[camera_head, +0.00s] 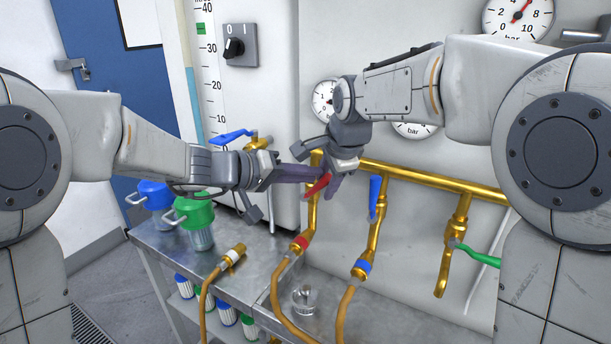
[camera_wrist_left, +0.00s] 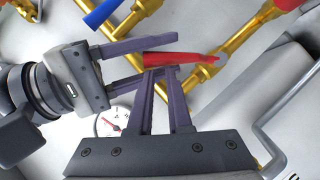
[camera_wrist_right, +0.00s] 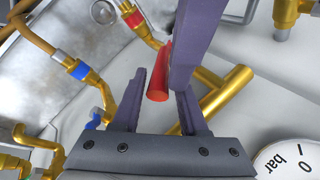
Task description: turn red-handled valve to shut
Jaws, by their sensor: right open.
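The red-handled valve (camera_head: 318,185) is on the left vertical brass pipe. Its red handle (camera_wrist_left: 180,59) crosses just past my left fingertips in the left wrist view. My left gripper (camera_wrist_left: 161,72) is partly open with a narrow gap, and I see nothing clamped in it; whether it touches the handle I cannot tell. My right gripper (camera_head: 338,182) comes from above and is open. In the right wrist view its fingers (camera_wrist_right: 160,85) stand apart, with the red handle (camera_wrist_right: 158,85) between or just beyond them. In the head view, the two grippers partly hide the valve.
A blue handle (camera_head: 375,196) and a green handle (camera_head: 480,256) hang on pipes to the right. Another blue handle (camera_head: 232,136) is at left. Hoses and a metal bench (camera_head: 255,270) lie below. Pressure gauges (camera_head: 324,100) are on the wall behind my right gripper.

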